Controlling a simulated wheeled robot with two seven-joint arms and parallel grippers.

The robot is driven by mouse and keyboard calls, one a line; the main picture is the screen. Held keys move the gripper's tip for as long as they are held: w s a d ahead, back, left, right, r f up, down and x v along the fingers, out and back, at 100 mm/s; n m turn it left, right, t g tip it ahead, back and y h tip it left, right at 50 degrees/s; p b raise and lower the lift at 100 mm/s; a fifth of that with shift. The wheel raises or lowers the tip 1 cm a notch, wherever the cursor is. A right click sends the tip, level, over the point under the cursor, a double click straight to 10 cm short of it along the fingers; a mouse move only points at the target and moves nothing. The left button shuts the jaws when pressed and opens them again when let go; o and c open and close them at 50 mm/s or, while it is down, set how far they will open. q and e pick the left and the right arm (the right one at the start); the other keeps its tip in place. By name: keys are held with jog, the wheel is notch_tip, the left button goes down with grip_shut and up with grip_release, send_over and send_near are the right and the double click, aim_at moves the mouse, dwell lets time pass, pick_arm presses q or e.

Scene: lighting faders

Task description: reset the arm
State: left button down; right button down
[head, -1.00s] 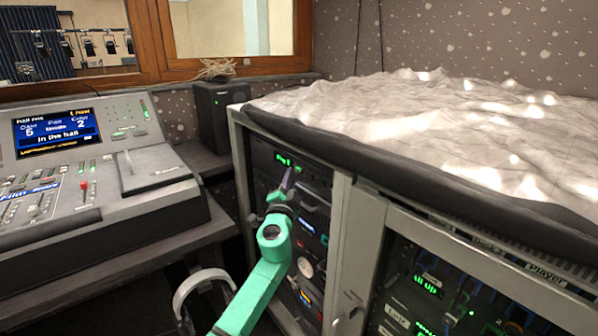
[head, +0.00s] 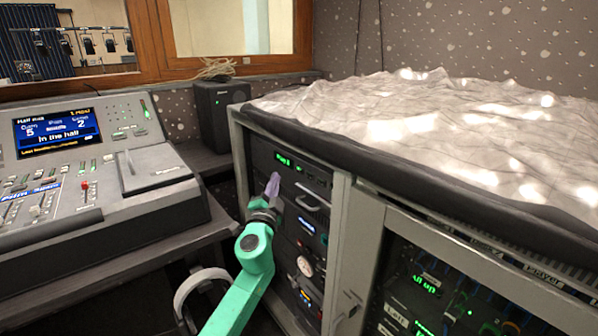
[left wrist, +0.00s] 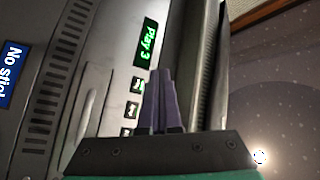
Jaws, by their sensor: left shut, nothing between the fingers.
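My left gripper (head: 272,185) is at the end of my green arm, in front of the left equipment rack. Its purple fingers are together with nothing between them. In the left wrist view the shut fingers (left wrist: 160,100) point up in the picture, toward a rack unit with a green "Play 3" display (left wrist: 147,42). Small lit buttons (left wrist: 133,108) sit beside the fingers. I cannot tell whether the fingertips touch the unit. The same unit's green display (head: 284,160) shows in the head view, just above the fingers. My right gripper is not in view.
The lighting desk (head: 110,190) with its faders and blue screen (head: 57,132) stands at the left. A black speaker (head: 220,110) stands behind the rack's corner. A crumpled white cloth (head: 430,120) covers the rack top. Headphones (head: 200,290) hang below the desk's right end.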

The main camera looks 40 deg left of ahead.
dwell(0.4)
